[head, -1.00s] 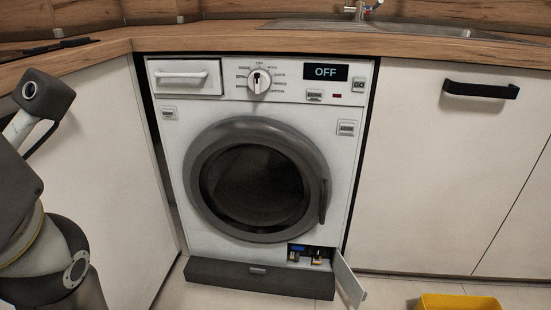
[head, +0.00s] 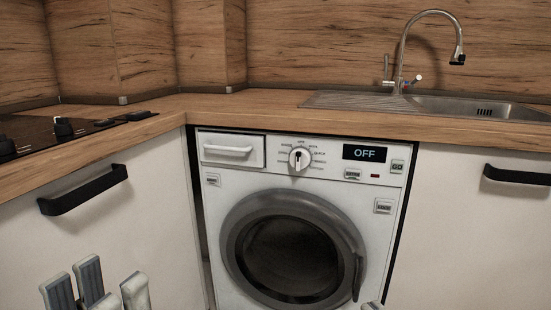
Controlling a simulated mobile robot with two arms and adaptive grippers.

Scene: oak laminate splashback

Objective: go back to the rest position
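My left gripper (head: 98,287) shows at the bottom left of the head view, in front of the white cabinet door. Its grey, ridged fingertips point up and stand apart, with nothing seen between them. The rest of that arm is below the picture. A small pale tip at the bottom edge, in front of the washing machine (head: 227,175), may be part of my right gripper (head: 372,306). Too little of it shows to tell its state. The washing machine's round door (head: 232,228) is closed and its display reads OFF.
An oak worktop (head: 225,108) runs along the back. A hob (head: 30,133) is at the left, and a sink (head: 480,108) with a tall tap (head: 401,50) is at the right. Black handles stick out from the left cabinet (head: 85,190) and right cabinet (head: 515,175).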

